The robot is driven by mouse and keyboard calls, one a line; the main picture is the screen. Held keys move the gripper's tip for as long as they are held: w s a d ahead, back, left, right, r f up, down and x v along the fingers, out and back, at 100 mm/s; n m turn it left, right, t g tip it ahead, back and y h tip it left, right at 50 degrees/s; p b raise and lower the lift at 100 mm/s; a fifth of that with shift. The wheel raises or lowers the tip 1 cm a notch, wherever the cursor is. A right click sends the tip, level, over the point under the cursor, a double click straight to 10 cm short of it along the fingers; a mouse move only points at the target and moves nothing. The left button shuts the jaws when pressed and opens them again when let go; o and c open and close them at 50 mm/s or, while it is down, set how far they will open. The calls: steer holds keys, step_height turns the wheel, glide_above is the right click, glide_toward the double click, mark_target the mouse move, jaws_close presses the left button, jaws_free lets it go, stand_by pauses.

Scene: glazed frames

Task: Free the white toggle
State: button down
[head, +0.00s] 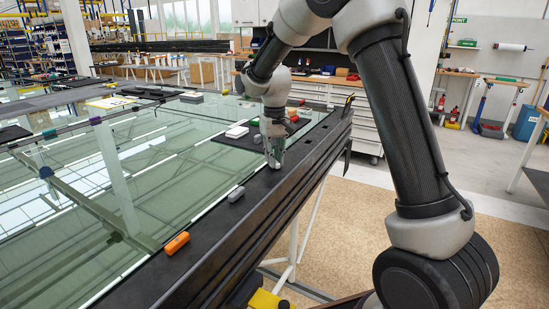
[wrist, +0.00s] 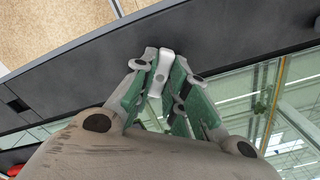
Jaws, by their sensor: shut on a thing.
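The white toggle (wrist: 163,66) is a small pale block on the dark frame edge in the wrist view. My gripper (wrist: 160,80) is shut on it, with a green-padded finger on each side. In the head view my gripper (head: 273,152) points down at the dark frame rail (head: 215,221). There the fingers largely hide the toggle. I cannot tell whether the toggle is still fixed to the rail.
A grey toggle (head: 236,194) and an orange toggle (head: 177,243) sit nearer on the same rail. Large glass panes (head: 75,235) fill the left. A white block (head: 237,131) lies beyond my gripper on the left. Floor is open right of the rail.

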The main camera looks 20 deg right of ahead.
steer(key=m, duration=0.5)
steer(key=shift+m, duration=0.3)
steer(key=m, duration=0.4)
steer(key=shift+m, duration=0.7)
steer(key=c, duration=1.4)
jaws_free()
steer(key=shift+r, duration=0.1)
step_height(320, 180, up, 12)
steer(key=shift+f, duration=0.1)
